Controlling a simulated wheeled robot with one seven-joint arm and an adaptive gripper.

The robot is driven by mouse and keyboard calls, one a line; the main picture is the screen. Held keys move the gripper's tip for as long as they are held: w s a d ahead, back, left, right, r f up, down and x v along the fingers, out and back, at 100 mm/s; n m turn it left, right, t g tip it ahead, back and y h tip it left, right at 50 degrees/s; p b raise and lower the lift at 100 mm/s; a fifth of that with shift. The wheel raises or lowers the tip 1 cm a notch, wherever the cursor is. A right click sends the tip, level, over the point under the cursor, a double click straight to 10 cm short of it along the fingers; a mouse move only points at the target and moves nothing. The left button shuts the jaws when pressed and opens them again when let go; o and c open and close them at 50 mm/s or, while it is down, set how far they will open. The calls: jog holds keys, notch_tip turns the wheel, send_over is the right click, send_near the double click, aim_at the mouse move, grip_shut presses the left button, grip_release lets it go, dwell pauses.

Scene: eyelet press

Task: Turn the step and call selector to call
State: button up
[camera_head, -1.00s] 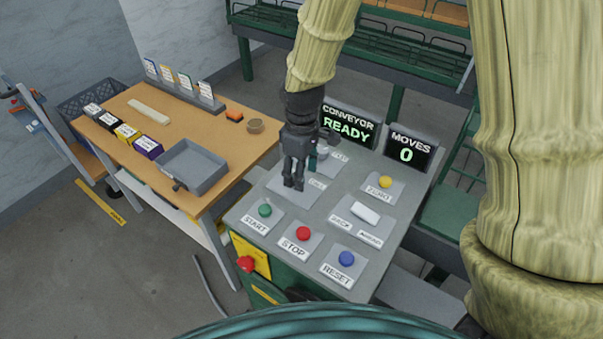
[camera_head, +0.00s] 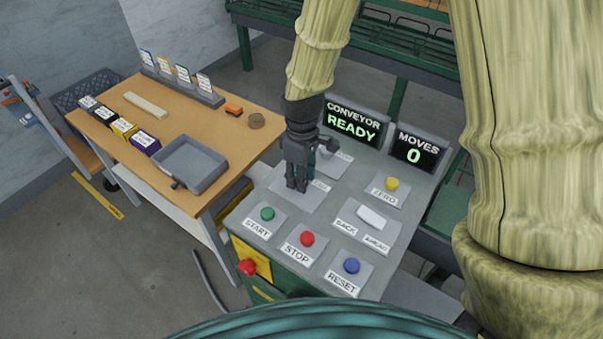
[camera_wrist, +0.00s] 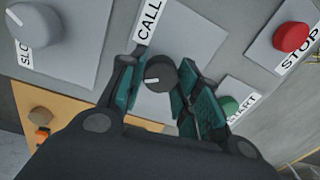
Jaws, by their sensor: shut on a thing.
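The step and call selector is a dark round knob (camera_wrist: 159,73) with a white line, seen in the wrist view between my fingers. It sits on a grey plate (camera_head: 283,199) on the console. The white line points toward the left of the wrist view. The CALL label (camera_wrist: 149,20) shows near the knob; I cannot see a STEP label. My gripper (camera_wrist: 163,88) is shut on the knob, with teal pads on either side of it. In the head view my gripper (camera_head: 297,188) stands down over the plate and hides the knob.
Close by are the green START button (camera_head: 267,214), the red STOP button (camera_head: 307,238), the blue RESET button (camera_head: 351,265) and the yellow ZERO button (camera_head: 391,184). A pale knob (camera_wrist: 314,23) stands on the neighbouring plate. The display (camera_head: 353,121) reads CONVEYOR READY; another (camera_head: 417,149) reads MOVES 0.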

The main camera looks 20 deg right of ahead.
jog(key=shift+d, duration=0.1)
jog(key=shift+r+m, duration=0.1)
jog(key=shift+m, duration=0.2)
jog(key=m+p, duration=0.2)
jog(key=m, duration=0.4)
jog(key=shift+w+r, duration=0.1)
jog(key=shift+r, duration=0.05)
jog(key=m+p, duration=0.1)
jog(key=m, duration=0.2)
jog(key=shift+m+t, duration=0.3)
jog(key=shift+m, duration=0.1)
jog(key=shift+m+p, duration=0.45)
jog(key=shift+m, duration=1.35)
